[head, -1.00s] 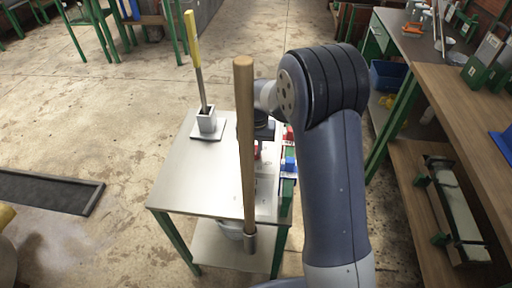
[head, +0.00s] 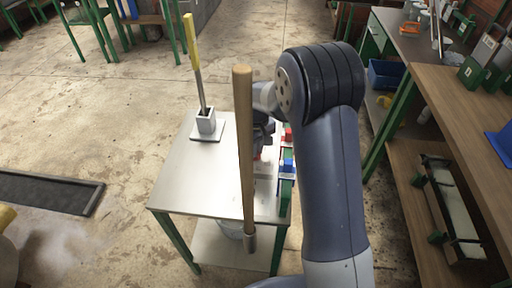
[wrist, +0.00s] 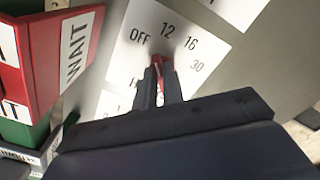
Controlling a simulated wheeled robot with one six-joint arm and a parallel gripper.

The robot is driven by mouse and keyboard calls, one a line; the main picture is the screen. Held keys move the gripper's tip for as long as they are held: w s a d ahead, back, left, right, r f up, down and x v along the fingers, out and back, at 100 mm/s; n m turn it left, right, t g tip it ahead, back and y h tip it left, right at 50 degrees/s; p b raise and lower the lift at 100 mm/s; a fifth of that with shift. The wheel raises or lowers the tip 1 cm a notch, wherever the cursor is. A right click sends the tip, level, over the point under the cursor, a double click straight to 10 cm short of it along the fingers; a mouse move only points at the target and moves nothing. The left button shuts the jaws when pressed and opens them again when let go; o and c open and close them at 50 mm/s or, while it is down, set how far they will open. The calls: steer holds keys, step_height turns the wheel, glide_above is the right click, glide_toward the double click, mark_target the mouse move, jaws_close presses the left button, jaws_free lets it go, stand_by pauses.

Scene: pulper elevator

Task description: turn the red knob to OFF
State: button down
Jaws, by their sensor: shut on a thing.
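The red knob (wrist: 158,60) shows in the wrist view as a thin red piece on a white dial plate (wrist: 130,60) marked OFF, 12, 16 and 30. Its visible end lies below the 12, to the right of the word OFF. My gripper (wrist: 162,78) is shut on the knob, one dark finger on each side, and the fingers hide most of it. In the head view my gripper (head: 260,142) is over the small table, partly hidden behind a wooden pole and my arm.
A red block marked WAIT (wrist: 65,45) stands close left of the dial. In the head view, the wooden pole (head: 244,150) rises in front of my gripper. A yellow-handled tool (head: 195,60) stands in a holder on the metal table (head: 185,175). A workbench is at right.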

steer(key=shift+w+n, duration=0.1)
steer(key=shift+n, duration=1.4)
steer(key=c, duration=1.5)
jaws_free()
step_height(320, 180, up, 11)
steer(key=shift+f+p, duration=0.1)
steer(key=shift+p, duration=0.35)
